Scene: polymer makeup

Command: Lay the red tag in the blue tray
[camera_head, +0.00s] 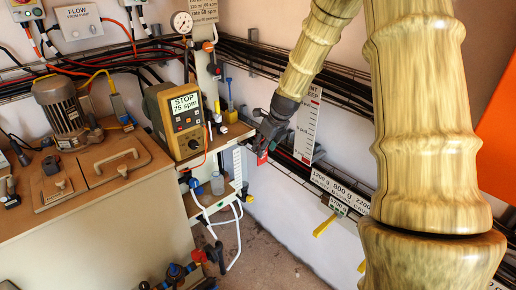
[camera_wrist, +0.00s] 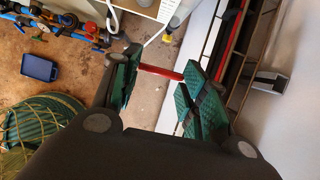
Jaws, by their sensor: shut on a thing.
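My gripper (camera_wrist: 158,80) is shut on the red tag (camera_wrist: 161,73), which spans between its two green-padded fingers in the wrist view. In the head view my gripper (camera_head: 267,139) hangs in the air beside the wall, and a bit of the red tag (camera_head: 262,158) shows below it. The blue tray (camera_wrist: 40,68) lies on the brown floor at the left of the wrist view, well below and apart from my gripper. I cannot make out the tray in the head view.
Blue and red pipe fittings (camera_wrist: 78,28) run along the floor near the tray. A green coiled thing (camera_wrist: 35,125) lies in front of it. A bench (camera_head: 90,225) with a motor (camera_head: 62,108) stands left. Cable racks (camera_head: 340,185) line the wall. Some floor (camera_head: 265,255) is clear.

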